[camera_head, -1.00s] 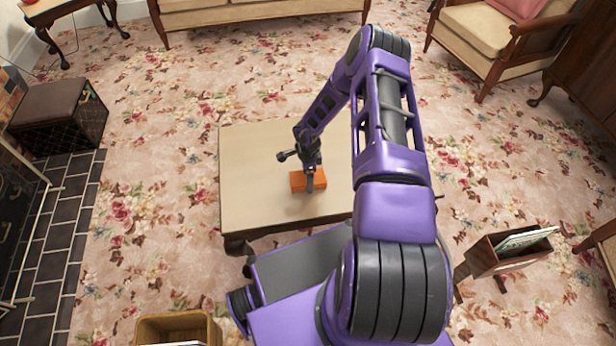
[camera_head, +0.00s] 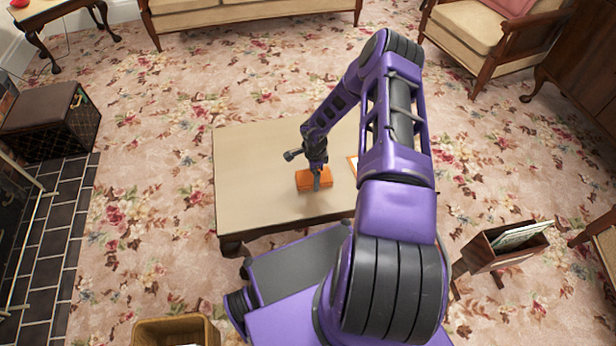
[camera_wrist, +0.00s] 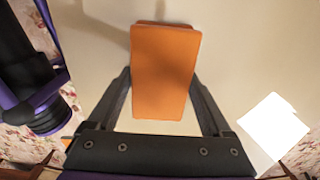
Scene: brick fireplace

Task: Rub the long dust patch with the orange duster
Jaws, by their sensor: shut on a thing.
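The orange duster (camera_head: 308,181) is a small block at the low table's middle front in the head view. My gripper (camera_head: 317,178) comes down over it and is shut on it. In the wrist view the duster (camera_wrist: 165,65) lies between the two dark fingers of my gripper (camera_wrist: 162,80). It is at or very near the tabletop; I cannot tell if it touches. I cannot make out the long dust patch on the beige tabletop (camera_head: 250,165). My arm hides the table's right part in the head view.
A white flat thing (camera_wrist: 273,127) lies to the right of the duster in the wrist view. An orange-edged piece (camera_head: 353,168) shows beside my arm. The table's left half looks clear. A magazine rack (camera_head: 495,248) stands right of the table, a wooden bin (camera_head: 150,332) at front left.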

